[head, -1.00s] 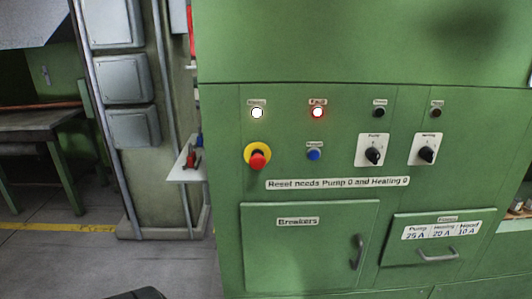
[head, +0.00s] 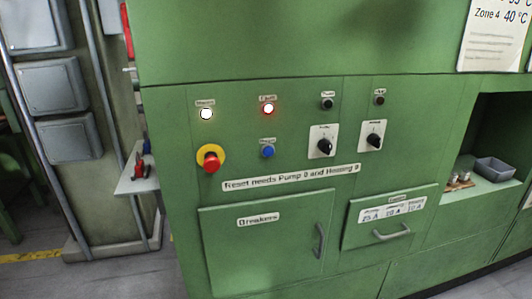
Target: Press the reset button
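The blue reset button (head: 267,151) is on the green control panel (head: 230,122) in the head view, with a small label above it that is too blurred to read surely. A red emergency stop (head: 211,162) on a yellow disc is to its left. Two black rotary knobs on white plates, the left knob (head: 323,146) and the right knob (head: 373,140), are to its right. A strip below (head: 291,178) reads that reset needs Pump 0 and Heating 0. A white lamp (head: 206,114) and a red lamp (head: 268,108) are lit. Neither gripper shows.
Below are a Breakers door (head: 265,245) with a handle and a fuse drawer (head: 390,217) with a handle. A recess on the right holds a grey bin (head: 494,169). A small white shelf (head: 137,176) sticks out left of the panel. Grey floor shows at lower left.

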